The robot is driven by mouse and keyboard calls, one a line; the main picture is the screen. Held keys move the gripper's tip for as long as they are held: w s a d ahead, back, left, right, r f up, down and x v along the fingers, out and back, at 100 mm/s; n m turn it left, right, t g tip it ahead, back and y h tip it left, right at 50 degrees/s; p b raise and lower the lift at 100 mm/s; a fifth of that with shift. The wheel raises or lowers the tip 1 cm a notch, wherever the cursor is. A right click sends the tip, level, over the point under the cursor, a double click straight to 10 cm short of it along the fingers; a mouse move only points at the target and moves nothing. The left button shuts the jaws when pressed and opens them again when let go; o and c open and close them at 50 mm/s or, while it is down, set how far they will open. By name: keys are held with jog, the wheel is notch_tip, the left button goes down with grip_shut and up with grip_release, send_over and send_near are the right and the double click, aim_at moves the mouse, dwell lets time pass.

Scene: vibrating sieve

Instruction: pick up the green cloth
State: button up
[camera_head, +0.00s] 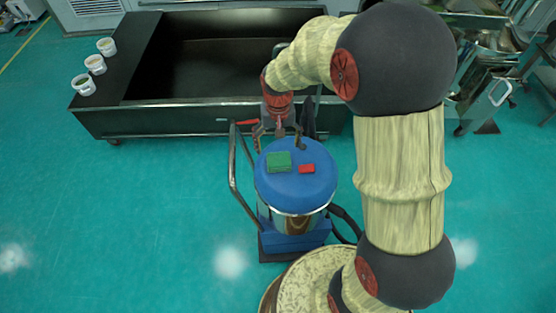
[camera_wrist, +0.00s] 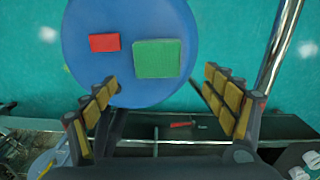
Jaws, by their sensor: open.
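The green cloth (camera_head: 279,162) is a small folded block lying flat on the blue round lid (camera_head: 290,190) of a drum-like machine. In the wrist view the green cloth (camera_wrist: 158,58) lies beyond my fingertips, between their lines. My gripper (camera_head: 279,131) is at the far edge of the lid, apart from the cloth. In the wrist view my gripper (camera_wrist: 161,80) is open and empty, with its yellow-padded fingers spread wide. A smaller red block (camera_head: 306,169) lies beside the cloth on the lid.
A dark rectangular tank (camera_head: 225,112) stands behind the machine, with several white tubs (camera_head: 83,85) on its left ledge. A metal handle (camera_head: 234,170) rises at the lid's left. Metal equipment (camera_head: 490,95) stands at the right. The green floor at the left is clear.

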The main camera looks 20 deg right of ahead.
aim_at(279, 159)
notch_tip(279, 159, down, 4)
jog(key=shift+w+r+b, duration=0.1)
jog(key=shift+w+b, duration=0.05)
jog(key=shift+b, duration=0.25)
jog(key=shift+s+d+f+b, duration=0.15)
jog(key=shift+f+b, duration=0.45)
jog(key=shift+f, duration=0.75)
jog(key=shift+s+f+b, duration=0.1)
jog(key=shift+f+b, duration=0.5)
jog(key=shift+f, duration=0.75)
jog(key=shift+c, duration=0.8)
jog(key=c, duration=1.1)
jog(key=shift+r, duration=0.15)
